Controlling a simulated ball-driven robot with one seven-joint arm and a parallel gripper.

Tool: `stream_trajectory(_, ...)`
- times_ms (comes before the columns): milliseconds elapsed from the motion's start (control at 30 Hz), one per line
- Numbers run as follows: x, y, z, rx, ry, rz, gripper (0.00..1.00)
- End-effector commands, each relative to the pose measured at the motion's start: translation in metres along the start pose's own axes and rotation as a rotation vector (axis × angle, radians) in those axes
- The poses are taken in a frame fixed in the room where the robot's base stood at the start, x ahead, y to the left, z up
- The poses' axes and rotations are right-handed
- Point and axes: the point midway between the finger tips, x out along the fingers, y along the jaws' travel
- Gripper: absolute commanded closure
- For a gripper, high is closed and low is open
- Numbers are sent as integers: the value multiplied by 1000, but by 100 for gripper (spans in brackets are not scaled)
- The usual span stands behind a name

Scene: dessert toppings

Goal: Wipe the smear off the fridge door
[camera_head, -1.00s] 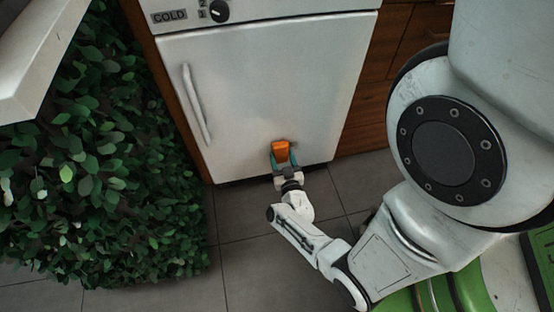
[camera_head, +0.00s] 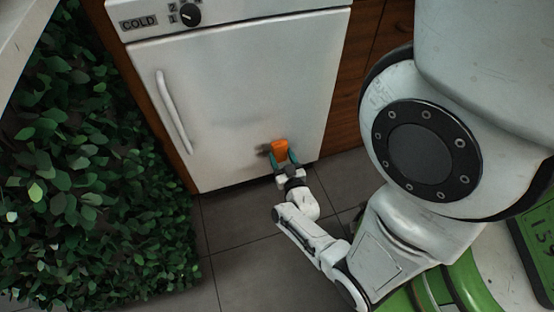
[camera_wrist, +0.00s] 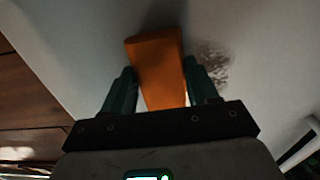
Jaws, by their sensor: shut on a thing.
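The white fridge door (camera_head: 225,85) fills the middle of the head view, with a handle on its left side. A dark brownish smear (camera_head: 263,150) lies low on the door; it also shows in the wrist view (camera_wrist: 213,65), to the right of the orange block. My gripper (camera_head: 281,157) is shut on an orange block (camera_head: 280,147), likely a sponge, with a teal finger on each side. The block is at the lower door, just right of the smear in the head view. I cannot tell whether it touches the door. The block hides any smear behind it.
A leafy green hedge (camera_head: 80,170) stands left of the fridge. Brown wooden cabinets (camera_head: 375,60) are to its right. A dial (camera_head: 190,14) and a COLD label sit above the door. Grey floor tiles (camera_head: 240,225) lie clear in front.

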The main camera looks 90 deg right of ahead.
Motion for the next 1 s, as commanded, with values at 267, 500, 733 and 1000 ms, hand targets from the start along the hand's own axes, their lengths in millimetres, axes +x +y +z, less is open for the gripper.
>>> stream_trajectory(267,-1,17,1,-1,0,-2,66)
stream_trajectory(500,3,18,0,0,0,-1,66)
stream_trajectory(733,2,1,-3,1,2,-3,66)
stream_trajectory(1000,2,-16,-3,0,3,-3,66)
